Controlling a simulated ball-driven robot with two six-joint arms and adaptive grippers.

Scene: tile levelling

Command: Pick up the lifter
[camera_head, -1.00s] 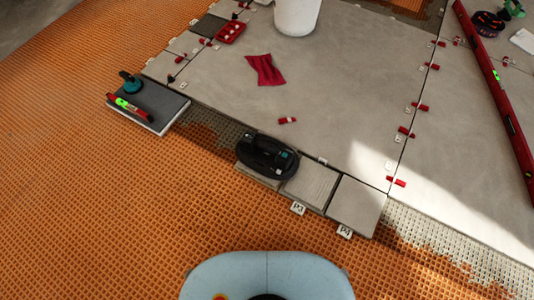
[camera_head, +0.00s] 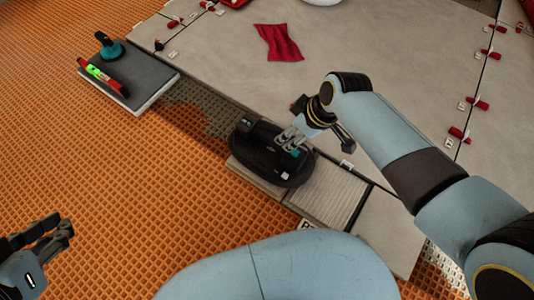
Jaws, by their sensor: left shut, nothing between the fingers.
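The lifter (camera_head: 262,163), a black oval device with a raised handle, sits on the small tiles at the edge of the large grey tiled area. My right gripper (camera_head: 288,142) reaches in from the right, with its fingers over the right part of the lifter and its handle. Whether they touch the lifter, and how far apart they are, I cannot tell. My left gripper (camera_head: 67,230) is at the lower left above the orange matting, shut and empty, well away from the lifter.
A dark tile stack (camera_head: 140,88) at upper left carries a red level (camera_head: 102,77) and a teal suction cup (camera_head: 109,48). A red cloth (camera_head: 279,43) lies on the large tiles. Red levelling wedges (camera_head: 477,103) line a joint at right. Orange matting (camera_head: 130,190) at left is clear.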

